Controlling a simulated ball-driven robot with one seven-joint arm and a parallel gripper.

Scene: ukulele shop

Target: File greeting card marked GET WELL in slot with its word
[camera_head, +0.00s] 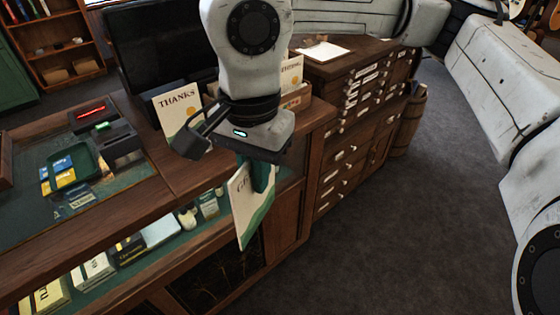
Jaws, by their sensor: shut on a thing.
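My gripper (262,178) is shut on a white card with green wave shapes (252,212). The card hangs tilted below the gripper, in front of the counter's front edge. Only a first letter like G shows on it; the fingers hide the rest of its word. A card marked THANKS (178,106) stands upright on the counter to the left, behind the gripper. Another upright card (291,72), its word partly hidden and too small to read surely, stands to the right at a wooden holder (300,101). My wrist covers the space between these two cards, so any slots there are hidden.
The wooden counter (165,165) has a glass display with boxes below. A card terminal (105,128) and a green tray (85,160) stand at left, a dark monitor (150,50) behind. A drawer cabinet (350,130) stands at right. Carpeted floor (390,230) is clear at front right.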

